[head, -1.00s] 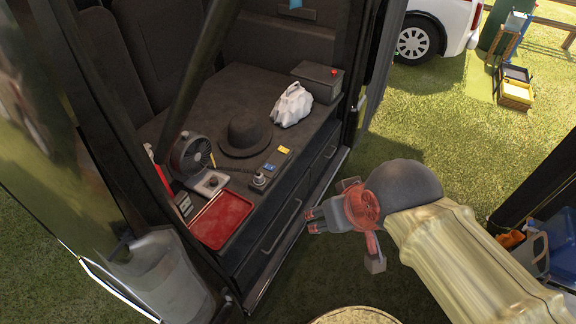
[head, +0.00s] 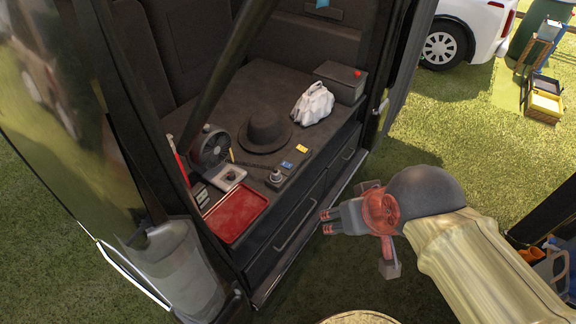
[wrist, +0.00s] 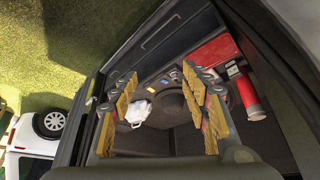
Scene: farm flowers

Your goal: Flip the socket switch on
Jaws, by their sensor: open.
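A dark socket strip (head: 289,163) lies on the cargo deck of the open vehicle, near its front edge. It bears a blue and a yellow piece, and a round plug-like piece (head: 276,176) with a dark cord stands at its near end. Which part is the switch is too small to tell. The strip also shows small between my fingers in the wrist view (wrist: 176,77). My gripper (head: 327,222) is open and empty, outside the vehicle, to the right of the drawers and apart from the strip. Its fingers (wrist: 165,104) frame the deck in the wrist view.
On the deck are a red tray (head: 236,216), a fan (head: 210,147), a white device (head: 228,178), a dark hat (head: 265,132), a white bag (head: 313,103) and a grey box (head: 341,82). A dark post crosses above the deck. Grass beside the vehicle is open.

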